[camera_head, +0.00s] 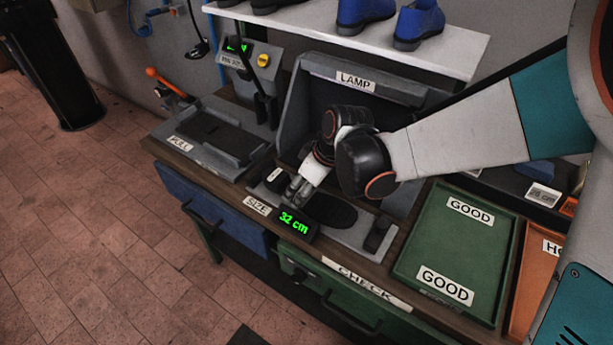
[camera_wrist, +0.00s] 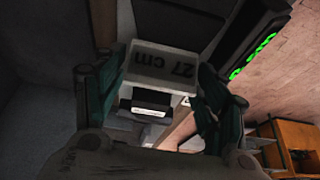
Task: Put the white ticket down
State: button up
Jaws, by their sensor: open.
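The white ticket (camera_wrist: 163,66) shows in the wrist view, with "27 cm" upside down on its face. It lies between the two fingers of my gripper (camera_wrist: 161,78), close to both; I cannot tell whether either finger touches it. In the head view my gripper (camera_head: 296,188) is open and points down over the size gauge (camera_head: 342,238), near its left end. The ticket cannot be made out clearly there, as the fingers cover that spot.
A green display (camera_head: 296,223) reads "32 cm" just in front of my gripper. A dark block with a white label (camera_head: 275,175) stands at left. The green GOOD tray (camera_head: 450,250) is at right, and the LAMP housing (camera_head: 335,82) rises behind.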

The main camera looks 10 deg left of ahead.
jog(key=p+v, duration=0.8)
jog(key=v, duration=0.4)
jog(key=shift+s+r, duration=0.15)
jog(key=shift+s, duration=0.05)
jog(key=shift+d, duration=0.1)
